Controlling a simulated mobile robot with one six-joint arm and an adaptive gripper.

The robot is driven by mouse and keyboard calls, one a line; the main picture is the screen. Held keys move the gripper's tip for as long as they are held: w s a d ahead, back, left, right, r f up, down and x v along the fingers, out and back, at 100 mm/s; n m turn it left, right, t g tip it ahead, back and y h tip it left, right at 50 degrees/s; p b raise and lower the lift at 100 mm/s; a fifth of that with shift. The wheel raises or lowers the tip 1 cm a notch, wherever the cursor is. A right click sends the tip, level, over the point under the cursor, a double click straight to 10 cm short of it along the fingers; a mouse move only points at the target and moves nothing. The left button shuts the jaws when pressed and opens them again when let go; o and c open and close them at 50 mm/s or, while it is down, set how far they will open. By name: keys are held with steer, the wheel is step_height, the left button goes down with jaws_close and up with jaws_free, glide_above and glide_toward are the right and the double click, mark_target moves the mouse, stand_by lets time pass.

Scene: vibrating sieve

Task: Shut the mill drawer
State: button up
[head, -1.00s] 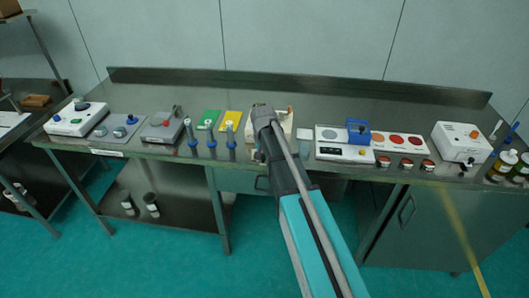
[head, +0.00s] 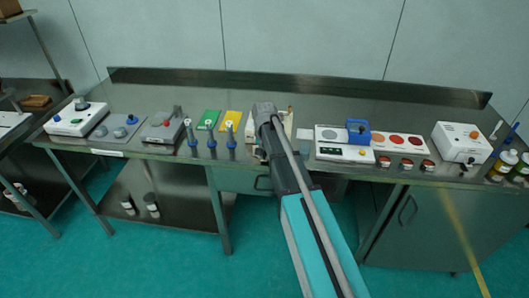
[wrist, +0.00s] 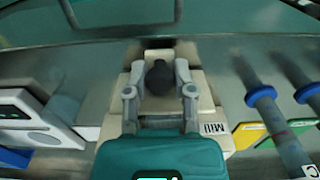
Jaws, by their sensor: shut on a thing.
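The mill (wrist: 205,102) is a cream box with its name on one side. In the head view the mill (head: 287,122) stands near the bench's front edge, largely hidden behind my arm. In the wrist view a narrower cream part, which looks like the drawer (wrist: 138,72), sticks out from the mill toward the bench's front edge. A dark round knob (wrist: 159,78) stands on this side. My gripper (wrist: 158,73) is over the mill's front, with a finger on each side of the knob, shut on it. How far the drawer is out I cannot tell.
Blue-based tools (head: 230,140) and green and yellow pads (head: 208,120) are left of the mill. A white panel with a blue block (head: 358,131) is close on its right. Red-topped jars (head: 405,163) line the front edge further right. The bench behind is clear.

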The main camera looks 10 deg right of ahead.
steer(key=shift+w+d, duration=0.3)
steer(key=shift+w, duration=0.7)
steer(key=shift+w+d, duration=0.3)
steer(key=shift+w, duration=0.6)
steer(key=shift+w+d, duration=0.3)
steer(key=shift+w, duration=0.7)
steer(key=shift+w+d, duration=0.3)
steer(key=shift+w, duration=0.45)
steer(key=o, duration=0.8)
